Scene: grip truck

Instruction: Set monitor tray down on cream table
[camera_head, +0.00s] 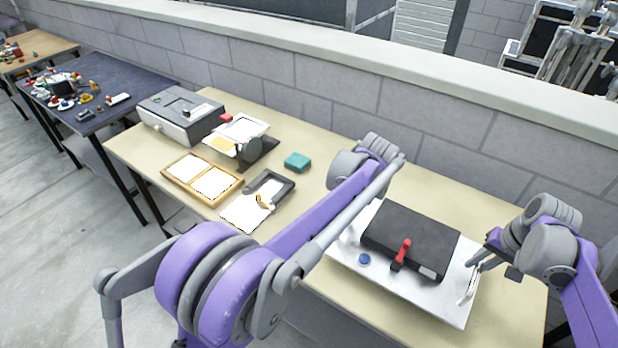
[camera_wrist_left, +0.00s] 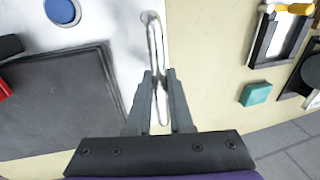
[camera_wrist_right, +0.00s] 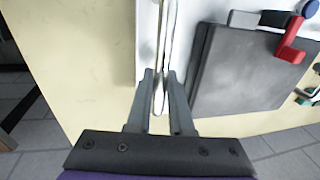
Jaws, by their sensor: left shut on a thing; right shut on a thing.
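The monitor tray (camera_head: 440,303) is a white board over the right part of the cream table (camera_head: 310,112). It carries a flat black monitor (camera_head: 408,235), a red handled piece (camera_head: 402,254) and a blue disc (camera_head: 364,259). I cannot tell whether its underside touches the tabletop. My right gripper (camera_head: 474,270) is shut on the tray's right handle, which shows in the right wrist view (camera_wrist_right: 169,40). My left gripper (camera_wrist_left: 158,80) is shut on the left handle (camera_wrist_left: 154,40); in the head view my left arm hides it.
Left on the cream table are a grey machine (camera_head: 180,113), a wooden frame (camera_head: 179,169), a black tray (camera_head: 281,191) and a teal block (camera_head: 297,162). A grey wall (camera_head: 350,90) runs behind. A dark table (camera_head: 130,72) stands farther left.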

